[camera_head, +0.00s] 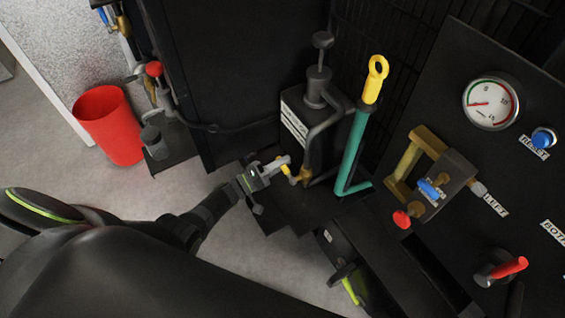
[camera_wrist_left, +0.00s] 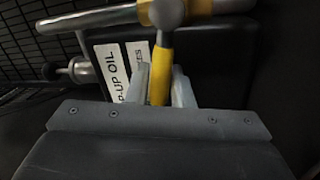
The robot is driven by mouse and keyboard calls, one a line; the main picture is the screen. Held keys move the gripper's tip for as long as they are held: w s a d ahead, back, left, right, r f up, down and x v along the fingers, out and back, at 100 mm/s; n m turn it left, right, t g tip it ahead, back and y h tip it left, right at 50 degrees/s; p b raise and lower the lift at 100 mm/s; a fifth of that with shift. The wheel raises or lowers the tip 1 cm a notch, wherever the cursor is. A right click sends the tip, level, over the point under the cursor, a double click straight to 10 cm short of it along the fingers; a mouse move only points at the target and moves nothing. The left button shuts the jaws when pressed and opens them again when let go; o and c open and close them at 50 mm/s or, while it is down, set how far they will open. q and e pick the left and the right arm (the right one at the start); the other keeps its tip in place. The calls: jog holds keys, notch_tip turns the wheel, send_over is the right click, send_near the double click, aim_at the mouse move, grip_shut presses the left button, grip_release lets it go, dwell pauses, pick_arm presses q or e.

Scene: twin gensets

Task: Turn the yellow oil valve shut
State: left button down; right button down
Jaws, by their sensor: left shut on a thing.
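The yellow oil valve (camera_head: 284,170) sits low beside the black oil tank, at the end of a short brass pipe. In the left wrist view its yellow lever (camera_wrist_left: 160,76) stands between my two finger pads, below a grey metal valve body (camera_wrist_left: 163,14). My left gripper (camera_head: 276,166) is shut on this lever; the fingers also show in the wrist view (camera_wrist_left: 161,88). The black oil tank (camera_head: 296,140) carries a white label, partly readable as "-UP OIL" in the wrist view (camera_wrist_left: 118,70). Most of the lever is hidden by the fingers in the head view. My right gripper is out of view.
A dark panel with a gauge (camera_head: 491,103) and a red lever (camera_head: 508,268) stands at right. A red bucket (camera_head: 108,125) is on the floor at left.

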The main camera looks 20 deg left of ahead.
pick_arm(q)
jog(key=shift+a+f+n+t+y, duration=0.1)
jog(key=shift+f+n+t+y, duration=0.2)
jog(key=shift+n, duration=0.4)
jog(key=shift+f+n+t+y, duration=0.1)
jog(key=shift+f+n, duration=0.3)
jog(key=shift+n, duration=0.3)
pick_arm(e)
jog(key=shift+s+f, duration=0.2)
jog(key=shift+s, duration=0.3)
pick_arm(q)
jog(key=shift+f, duration=0.1)
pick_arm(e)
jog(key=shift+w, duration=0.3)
pick_arm(q)
jog(key=c, duration=1.3)
grip_release()
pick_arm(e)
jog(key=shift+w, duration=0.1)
pick_arm(q)
jog(key=b+v, duration=0.1)
jog(key=v, duration=1.6)
jog(key=shift+s, duration=0.15)
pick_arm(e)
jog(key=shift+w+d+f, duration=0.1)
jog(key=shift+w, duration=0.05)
pick_arm(q)
jog(key=shift+a, duration=0.15)
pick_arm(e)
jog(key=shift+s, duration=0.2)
